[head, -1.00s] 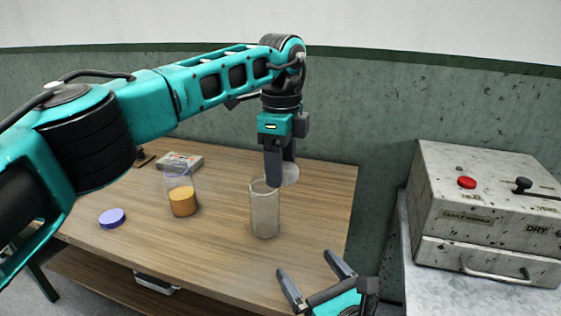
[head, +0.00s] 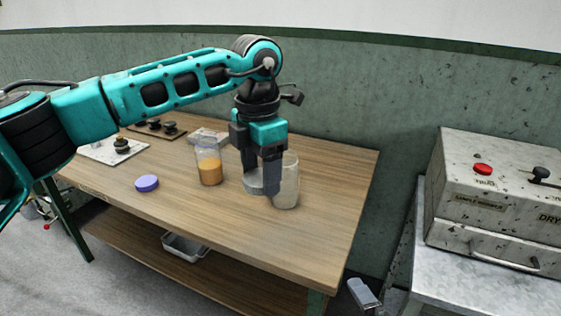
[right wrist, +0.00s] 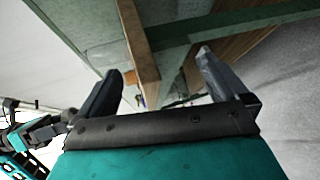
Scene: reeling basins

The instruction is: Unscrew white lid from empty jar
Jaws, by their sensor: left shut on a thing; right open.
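The empty clear jar (head: 287,186) stands upright on the wooden table, its top open. My left gripper (head: 262,186) points down just left of the jar and is shut on the white lid (head: 252,183). The lid is off the jar, low beside it; whether it touches the table I cannot tell. The gripper's fingers partly overlap the jar's left side. My right gripper (right wrist: 158,68) is open and empty in the right wrist view, near the table's edge. Only a finger of it shows at the bottom of the head view.
A jar with orange contents (head: 210,172) and a purple lid (head: 147,183) are on the table (head: 300,245) to the left. A white board (head: 112,150) lies farther left. A speckled machine (head: 492,200) stands on a metal bench at the right. The table front is clear.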

